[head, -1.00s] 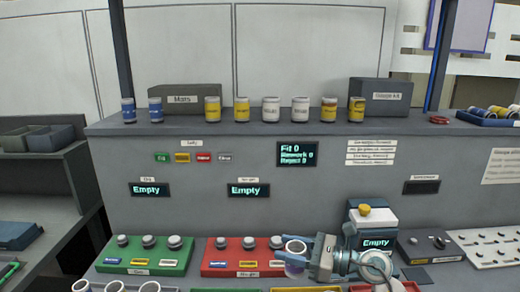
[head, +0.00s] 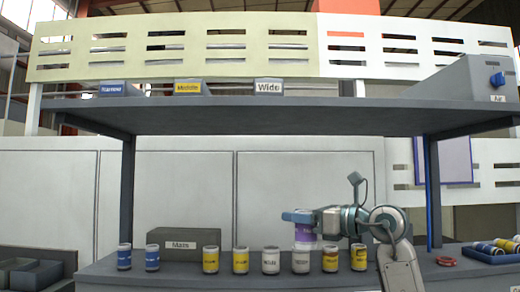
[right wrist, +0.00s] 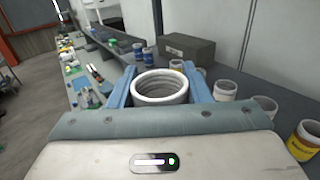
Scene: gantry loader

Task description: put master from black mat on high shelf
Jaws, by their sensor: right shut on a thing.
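My right gripper (head: 298,217) is shut on the master (head: 305,233), a white, ring-mouthed cylinder with a purple band. It holds it upright just above and behind the row of jars on the lower ledge. In the right wrist view the white open rim of the master (right wrist: 160,88) sits between the two blue fingers (right wrist: 158,72). The high shelf (head: 270,118) spans the upper part of the head view, well above the gripper. It carries signs Narrow (head: 115,90), Middle (head: 188,87) and Wide (head: 268,88). The black mat and my left gripper are not in view.
Several jars with blue, yellow and white bands, such as a yellow one (head: 211,260), line the ledge. A grey Mass box (head: 183,243) stands behind them. Dark posts (head: 127,190) hold up the shelf. A grey Air box (head: 465,80) stands at the shelf's right end.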

